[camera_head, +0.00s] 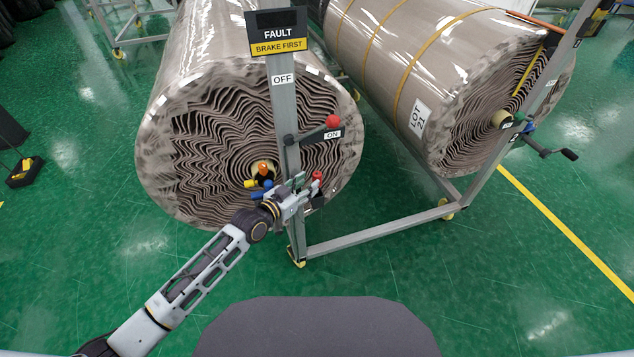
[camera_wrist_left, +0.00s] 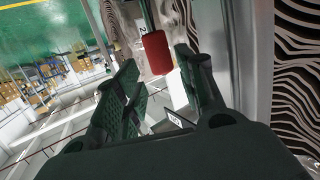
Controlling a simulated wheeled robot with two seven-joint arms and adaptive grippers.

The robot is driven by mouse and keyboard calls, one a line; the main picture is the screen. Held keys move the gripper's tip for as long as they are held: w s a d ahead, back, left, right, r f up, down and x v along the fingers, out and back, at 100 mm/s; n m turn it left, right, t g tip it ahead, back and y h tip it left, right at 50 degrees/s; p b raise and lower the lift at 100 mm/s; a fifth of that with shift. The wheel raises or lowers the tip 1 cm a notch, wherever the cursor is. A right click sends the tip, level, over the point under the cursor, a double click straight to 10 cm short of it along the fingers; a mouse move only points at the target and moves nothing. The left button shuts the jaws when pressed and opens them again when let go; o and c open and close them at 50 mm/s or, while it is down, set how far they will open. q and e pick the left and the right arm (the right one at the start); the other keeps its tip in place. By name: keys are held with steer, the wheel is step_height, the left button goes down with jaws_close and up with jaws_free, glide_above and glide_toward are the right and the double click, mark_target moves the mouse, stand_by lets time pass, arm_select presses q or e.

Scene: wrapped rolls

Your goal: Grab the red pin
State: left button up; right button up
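A small red pin (camera_head: 318,176) shows at the tips of my left gripper (camera_head: 308,189), beside the upright post. In the left wrist view a red cylinder (camera_wrist_left: 157,53) on a grey rod shows ahead of the gap between the fingers. The fingers (camera_wrist_left: 160,88) stand apart, and nothing is seen clamped between them. I cannot tell for certain whether this cylinder is the pin or the lever knob. My right gripper is not in view.
The post (camera_head: 284,115) carries a FAULT / BRAKE FIRST sign (camera_head: 278,32) and a lever with a red knob (camera_head: 333,121) near an ON label. A wrapped roll (camera_head: 200,130) stands behind it, another (camera_head: 440,80) at right. Green floor (camera_head: 390,270) is clear in front.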

arm_select(q)
steer(key=shift+w+d+f, duration=0.1)
steer(key=shift+w+d, duration=0.2)
steer(key=shift+w, duration=0.05)
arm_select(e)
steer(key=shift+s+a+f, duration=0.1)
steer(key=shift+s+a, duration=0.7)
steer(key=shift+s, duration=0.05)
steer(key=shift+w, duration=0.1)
